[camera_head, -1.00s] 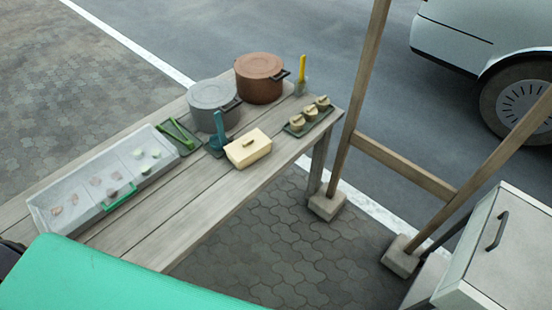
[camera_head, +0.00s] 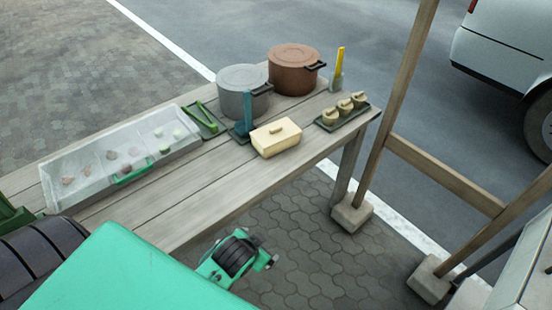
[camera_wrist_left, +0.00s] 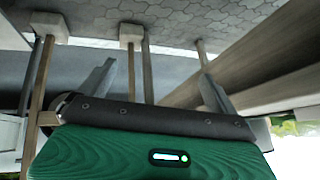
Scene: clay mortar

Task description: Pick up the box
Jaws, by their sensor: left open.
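The box (camera_head: 272,143) is cream-coloured with a small handle on its lid. It sits on the wooden table (camera_head: 205,190) near the front edge, in the middle of the head view. No gripper touches it. My left gripper (camera_wrist_left: 158,70) shows in the left wrist view with its two fingers spread apart and nothing between them. Paving and wooden posts show beyond the fingers, and the box does not show there. Neither gripper's fingers can be made out in the head view.
A grey pot (camera_head: 243,92) and a brown pot (camera_head: 295,70) stand behind the box. A blue-handled tool (camera_head: 245,115) stands close to its left. A tray of small jars (camera_head: 342,111) is right of it. A clear-covered case (camera_head: 120,158) lies left. A wooden post (camera_head: 402,90) rises beyond the table's right end.

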